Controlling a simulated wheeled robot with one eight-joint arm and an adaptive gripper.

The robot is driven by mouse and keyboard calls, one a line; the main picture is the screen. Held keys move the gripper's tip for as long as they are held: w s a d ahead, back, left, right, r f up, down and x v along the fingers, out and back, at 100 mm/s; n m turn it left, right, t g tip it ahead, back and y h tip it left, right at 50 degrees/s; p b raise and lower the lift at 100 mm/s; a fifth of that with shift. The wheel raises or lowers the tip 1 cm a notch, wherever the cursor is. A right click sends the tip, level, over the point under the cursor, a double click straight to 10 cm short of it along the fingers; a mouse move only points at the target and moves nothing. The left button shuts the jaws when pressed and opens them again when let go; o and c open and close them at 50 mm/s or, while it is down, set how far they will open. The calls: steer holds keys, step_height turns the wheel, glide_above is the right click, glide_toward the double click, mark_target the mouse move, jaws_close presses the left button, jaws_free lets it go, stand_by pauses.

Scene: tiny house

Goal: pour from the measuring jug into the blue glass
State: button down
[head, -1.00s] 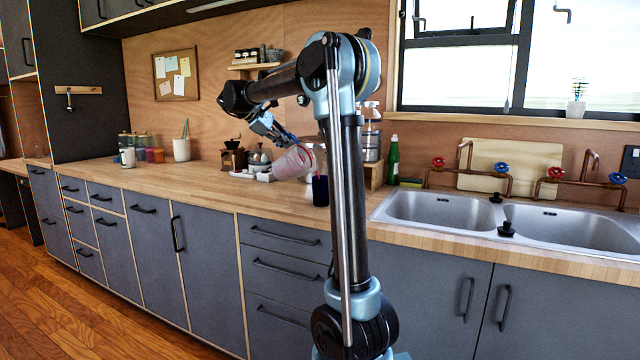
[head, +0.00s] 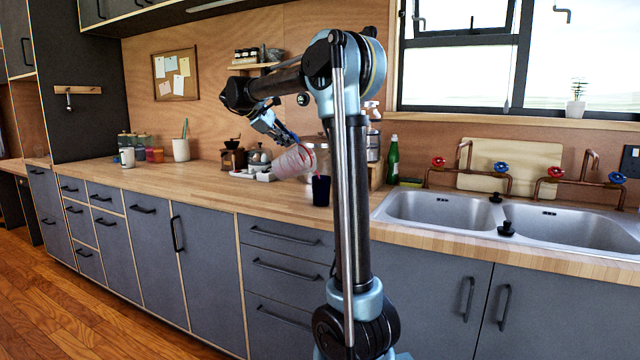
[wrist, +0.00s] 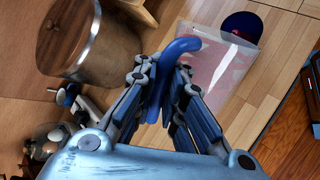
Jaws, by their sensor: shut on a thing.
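The measuring jug (head: 294,162) is clear with red markings and is tilted over to the right, above the counter. Its blue handle (wrist: 182,47) shows between my fingers in the wrist view. My gripper (head: 282,136) is shut on this handle; it also shows in the wrist view (wrist: 163,68). The dark blue glass (head: 320,191) stands upright on the counter, just below and right of the jug's mouth. In the wrist view the glass (wrist: 241,22) sits beyond the jug's lip, partly covered by it. I cannot tell whether anything is flowing.
A coffee grinder (head: 232,156), a kettle (head: 258,157) and a white tray (head: 243,174) stand left of the jug. A green bottle (head: 393,158) and the sink (head: 440,208) are to the right. The counter (head: 215,190) in front is clear.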

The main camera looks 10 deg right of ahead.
steer(key=shift+s+d+r, duration=0.15)
steer(key=shift+d+r, duration=0.05)
steer(key=shift+r, duration=0.1)
stand_by(0.6)
